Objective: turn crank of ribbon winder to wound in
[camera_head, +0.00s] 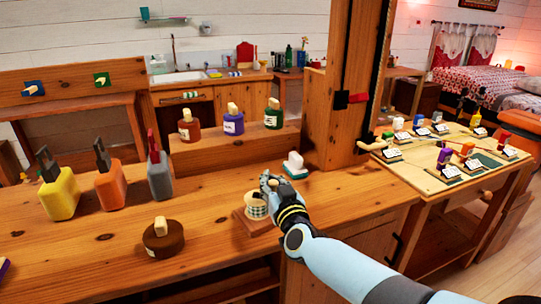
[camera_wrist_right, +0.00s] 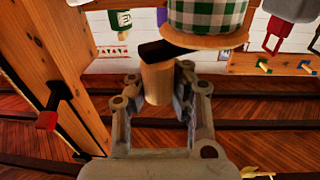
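The ribbon winder shows as a green-and-white checkered spool (camera_head: 256,207) on a wooden base (camera_head: 258,226) near the workbench's front edge. In the right wrist view the checkered spool (camera_wrist_right: 205,14) is at the top, upside down, with a dark crank arm (camera_wrist_right: 165,50) and a pale wooden crank knob (camera_wrist_right: 157,84). My right gripper (camera_head: 268,183) is at the winder, partly covering it in the head view. My left gripper is out of view.
On the workbench (camera_head: 120,270) stand yellow, orange and grey bottles (camera_head: 108,187), a brown round pot (camera_head: 165,240) and a white-and-teal block (camera_head: 294,166). Jars (camera_head: 233,122) line a raised shelf behind. A wooden post (camera_head: 342,80) rises right of the winder. A table (camera_head: 420,178) with small labelled items is further right.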

